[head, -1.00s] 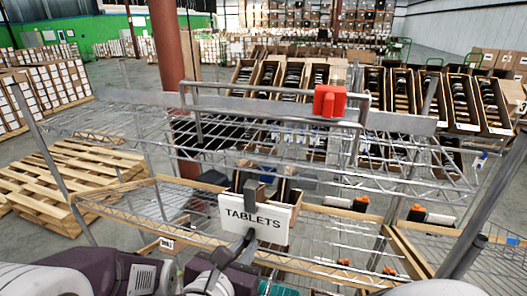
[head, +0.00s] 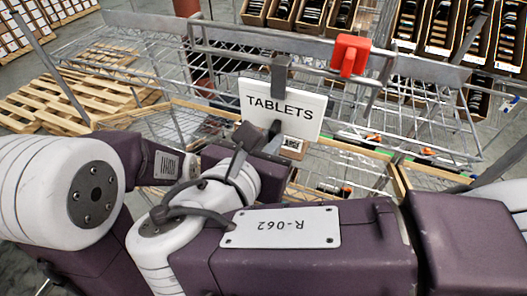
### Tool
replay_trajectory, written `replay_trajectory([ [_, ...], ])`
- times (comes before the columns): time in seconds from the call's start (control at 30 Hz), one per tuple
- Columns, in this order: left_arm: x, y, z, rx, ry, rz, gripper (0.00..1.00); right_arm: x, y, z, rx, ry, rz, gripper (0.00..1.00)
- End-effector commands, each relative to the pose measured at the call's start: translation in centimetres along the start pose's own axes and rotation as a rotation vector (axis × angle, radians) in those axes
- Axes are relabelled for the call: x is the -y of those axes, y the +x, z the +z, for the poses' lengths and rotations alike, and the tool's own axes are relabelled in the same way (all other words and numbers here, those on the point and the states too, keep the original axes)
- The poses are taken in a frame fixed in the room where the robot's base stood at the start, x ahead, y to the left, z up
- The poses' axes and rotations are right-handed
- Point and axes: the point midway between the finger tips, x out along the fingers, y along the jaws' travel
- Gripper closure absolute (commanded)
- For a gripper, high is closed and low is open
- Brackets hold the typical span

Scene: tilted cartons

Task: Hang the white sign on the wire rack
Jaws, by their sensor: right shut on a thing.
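The white sign (head: 303,124) reads TABLETS and has a grey hook (head: 281,76) on its top edge. My right gripper (head: 274,130) is shut on the sign's lower edge and holds it nearly upright, a little tilted. The wire rack (head: 430,69) stands behind it, with a grey tubular rail (head: 225,54) along its upper part. The hook overlaps the lower bar of the rail in the head view; I cannot tell whether they touch. My left gripper is not seen.
A red block (head: 350,54) sits on the rail right of the sign. Wooden pallets (head: 85,98) lie on the floor at the left. Cartons with dark contents (head: 445,35) stand behind the rack. Rack posts rise at both sides.

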Motion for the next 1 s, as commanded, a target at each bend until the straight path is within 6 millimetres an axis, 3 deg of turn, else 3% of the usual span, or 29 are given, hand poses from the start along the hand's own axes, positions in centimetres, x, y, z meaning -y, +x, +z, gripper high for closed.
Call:
replay_trajectory([
  [0.53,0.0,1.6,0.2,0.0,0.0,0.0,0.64,0.1,5.0,2.0,0.002,0.002,-0.002,1.0],
  [0.7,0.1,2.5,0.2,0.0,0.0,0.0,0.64,0.0,5.4,0.7,0.002,-0.001,0.001,1.0],
  [1.0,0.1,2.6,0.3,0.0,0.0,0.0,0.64,0.0,5.5,0.4,0.002,0.0,0.0,1.0],
])
